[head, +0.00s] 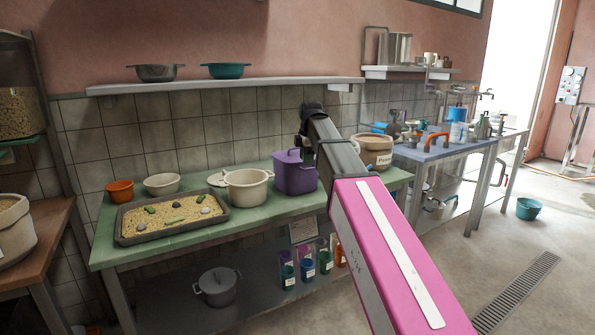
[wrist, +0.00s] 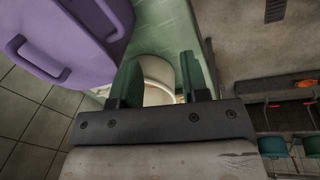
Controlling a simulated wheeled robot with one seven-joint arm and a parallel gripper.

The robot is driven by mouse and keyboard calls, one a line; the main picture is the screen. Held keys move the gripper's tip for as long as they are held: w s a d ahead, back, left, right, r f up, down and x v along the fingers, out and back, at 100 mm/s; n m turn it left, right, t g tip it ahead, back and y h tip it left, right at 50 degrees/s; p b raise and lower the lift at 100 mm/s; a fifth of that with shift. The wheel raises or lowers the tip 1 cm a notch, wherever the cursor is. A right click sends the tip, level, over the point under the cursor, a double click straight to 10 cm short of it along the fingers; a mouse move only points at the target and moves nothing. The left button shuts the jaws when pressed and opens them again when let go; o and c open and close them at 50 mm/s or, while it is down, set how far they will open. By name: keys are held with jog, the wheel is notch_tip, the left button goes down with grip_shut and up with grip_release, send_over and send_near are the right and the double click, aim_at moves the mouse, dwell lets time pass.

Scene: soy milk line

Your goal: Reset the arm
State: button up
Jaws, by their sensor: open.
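My pink arm reaches from the lower right of the head view over the green table (head: 190,236). In the head view its end lies between the purple lidded container (head: 293,176) and the cream labelled pot (head: 373,150). The fingers are hard to see there. In the wrist view my gripper (wrist: 158,82) is open, its two green fingers apart. A cream rounded object (wrist: 158,78) shows between and beyond them. I cannot tell whether the fingers touch it. The purple container (wrist: 75,35) is at upper left in the wrist view.
On the green table are a tray of soybeans (head: 172,218), a cream two-handled pot (head: 247,188), an orange bowl (head: 120,191) and a white bowl (head: 161,184). A wall shelf (head: 230,86) runs behind. A blue table (head: 450,148) with fittings stands at right. The floor at right is mostly clear.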

jog(key=s+d+f+m, duration=0.3)
jog(key=f, duration=0.5)
jog(key=s+d+f+m, duration=0.3)
jog(key=f+m, duration=0.1)
jog(key=f, duration=0.4)
jog(key=s+d+f+m, duration=0.3)
jog(key=s+f, duration=0.1)
jog(key=f, duration=0.5)
jog(key=s+d+f+m+g, duration=0.1)
jog(key=s+d+f+m, duration=0.2)
jog(key=s+f+m, duration=0.2)
jog(key=s+d+f+m+h, duration=0.1)
jog(key=s+d+f+m, duration=0.2)
jog(key=s+f, duration=0.7)
jog(key=f+m, duration=0.1)
jog(key=m, duration=0.1)
jog(key=shift+d+m+g, duration=0.3)
jog(key=shift+d+g, duration=0.1)
